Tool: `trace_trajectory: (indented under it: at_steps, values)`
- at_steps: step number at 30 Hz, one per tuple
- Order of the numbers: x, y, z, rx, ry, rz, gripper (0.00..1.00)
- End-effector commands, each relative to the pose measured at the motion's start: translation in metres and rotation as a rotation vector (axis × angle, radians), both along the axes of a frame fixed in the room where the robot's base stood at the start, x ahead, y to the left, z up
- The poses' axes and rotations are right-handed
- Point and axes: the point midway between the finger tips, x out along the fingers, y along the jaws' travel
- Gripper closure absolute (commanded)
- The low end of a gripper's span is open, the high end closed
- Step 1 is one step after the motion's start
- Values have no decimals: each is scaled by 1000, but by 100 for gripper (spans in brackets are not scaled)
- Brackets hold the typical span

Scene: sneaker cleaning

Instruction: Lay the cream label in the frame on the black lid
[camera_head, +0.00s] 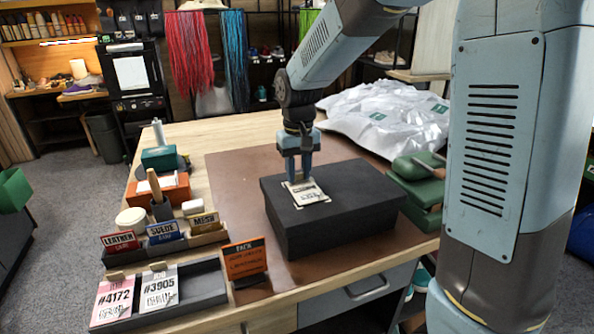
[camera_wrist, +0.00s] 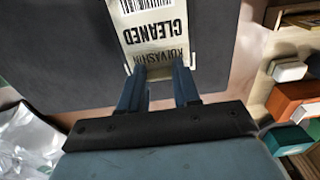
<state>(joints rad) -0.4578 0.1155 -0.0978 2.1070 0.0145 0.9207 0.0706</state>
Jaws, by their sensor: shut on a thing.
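The cream label (camera_head: 311,194) is over the top of the black lid (camera_head: 345,182) in the head view. In the wrist view the cream label (camera_wrist: 154,35) shows a barcode and the word CLEANED, flat against the dark lid (camera_wrist: 60,45). My gripper (camera_head: 299,181) points down and is shut on the label's near end in the wrist view, where its fingertips (camera_wrist: 159,72) pinch it. A thin pale edge runs along the label's sides, perhaps the frame. I cannot tell whether the label touches the lid or hovers just above it.
The black box stands on a brown mat (camera_head: 228,165).

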Motion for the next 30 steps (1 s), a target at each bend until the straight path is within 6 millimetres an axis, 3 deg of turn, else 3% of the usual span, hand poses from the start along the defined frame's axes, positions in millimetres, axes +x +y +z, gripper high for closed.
trace_trajectory:
  at_steps: [6, 7, 16, 25, 30]
  values:
    - [0, 0, 0, 0, 0, 0, 96]
    - [0, 0, 0, 0, 0, 0, 67]
    - [0, 0, 0, 0, 0, 0, 39]
    - [0, 0, 2, 0, -1, 0, 39]
    - [0, 0, 19, 1, -3, 0, 39]
